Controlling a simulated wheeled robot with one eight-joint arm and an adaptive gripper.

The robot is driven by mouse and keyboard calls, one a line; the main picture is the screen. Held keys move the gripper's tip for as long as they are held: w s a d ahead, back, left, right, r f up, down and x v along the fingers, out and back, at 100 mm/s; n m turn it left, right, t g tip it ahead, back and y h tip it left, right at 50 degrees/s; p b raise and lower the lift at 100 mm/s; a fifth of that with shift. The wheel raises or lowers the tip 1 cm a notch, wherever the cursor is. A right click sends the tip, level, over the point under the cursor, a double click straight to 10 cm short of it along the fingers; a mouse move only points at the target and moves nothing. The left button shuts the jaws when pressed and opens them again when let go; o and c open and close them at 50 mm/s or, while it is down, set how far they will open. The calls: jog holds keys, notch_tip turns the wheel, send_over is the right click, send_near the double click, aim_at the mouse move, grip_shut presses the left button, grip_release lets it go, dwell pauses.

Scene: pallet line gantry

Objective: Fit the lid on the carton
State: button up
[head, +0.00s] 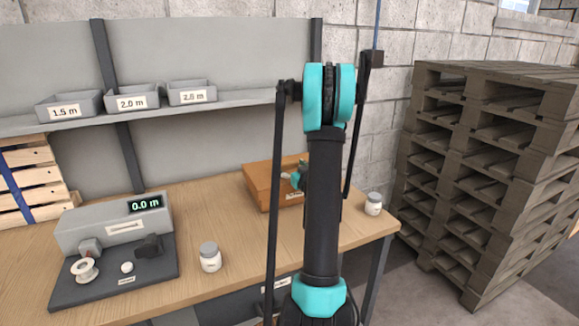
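An orange-brown box (262,188), which looks like the carton, sits on the wooden bench behind my arm. My arm hides its right part, and I cannot tell whether its top is a lid or the box itself. No separate lid can be made out. A small teal and dark part, likely of my gripper (299,178), shows just left of my arm, in front of the box. The fingers are mostly hidden, so I cannot tell whether they are open or touch anything.
On the bench (225,220) stand a grey device (115,225) reading 0.0 m, a white spool (84,270) and two jars, one left (210,258) and one right (373,205) of my arm. A shelf (240,107) holds labelled bins. Stacked pallets (480,170) stand right.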

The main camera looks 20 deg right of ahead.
jog(key=shift+o, duration=0.9)
notch_tip(320, 180, up, 10)
dwell(0.6)
